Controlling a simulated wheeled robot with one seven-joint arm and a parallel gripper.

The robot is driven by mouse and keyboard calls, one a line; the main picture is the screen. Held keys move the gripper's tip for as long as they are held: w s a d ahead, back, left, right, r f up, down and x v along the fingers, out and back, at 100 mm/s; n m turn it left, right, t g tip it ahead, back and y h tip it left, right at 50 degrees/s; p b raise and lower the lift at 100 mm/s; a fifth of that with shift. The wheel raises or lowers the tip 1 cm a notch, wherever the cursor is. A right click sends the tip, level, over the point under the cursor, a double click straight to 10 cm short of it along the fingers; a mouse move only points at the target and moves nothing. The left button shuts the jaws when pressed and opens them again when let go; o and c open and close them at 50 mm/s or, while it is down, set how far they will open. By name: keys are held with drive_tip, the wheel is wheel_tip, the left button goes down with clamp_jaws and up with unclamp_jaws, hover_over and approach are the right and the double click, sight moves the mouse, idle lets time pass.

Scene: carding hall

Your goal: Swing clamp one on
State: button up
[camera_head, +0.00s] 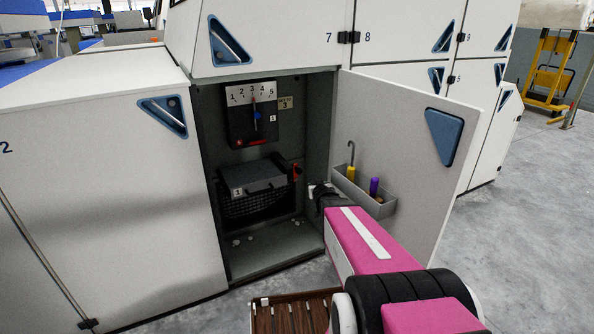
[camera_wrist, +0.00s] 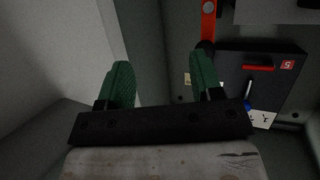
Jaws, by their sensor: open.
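A red lever (camera_head: 295,172) stands on the right side of the open cabinet's inside; I cannot read a number on it. In the wrist view a red lever (camera_wrist: 208,20) with a round hole shows at the top, its dark lower end close to the right fingertip. My gripper (camera_head: 313,189) is at the cabinet opening, just right of the lever and apart from it. In the wrist view its green fingers (camera_wrist: 158,85) are wide apart with nothing between them. No part marked "clamp one" can be made out.
A dark gauge box (camera_head: 252,122) with a numbered plate hangs above. A grey lidded box (camera_head: 252,178) sits below in black mesh. The open door (camera_head: 400,150) on the right carries a tool tray (camera_head: 362,194). A slatted wooden piece (camera_head: 292,312) is in front.

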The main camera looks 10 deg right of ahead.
sight(300, 172)
drive_tip(key=w+a+n+t+y, duration=0.1)
drive_tip(key=w+a+y, duration=0.1)
drive_tip(key=w, duration=0.2)
drive_tip(key=w+a+r+n+t+y, duration=0.1)
drive_tip(key=w+a+y, duration=0.1)
drive_tip(key=w, duration=0.3)
drive_tip(key=w+a+r+n+t+y, duration=0.1)
drive_tip(key=w+a+y, duration=0.1)
drive_tip(key=w, duration=0.2)
drive_tip(key=shift+w+a+n, duration=0.3)
drive_tip(key=shift+a, duration=0.1)
drive_tip(key=shift+c, duration=0.2)
clamp_jaws()
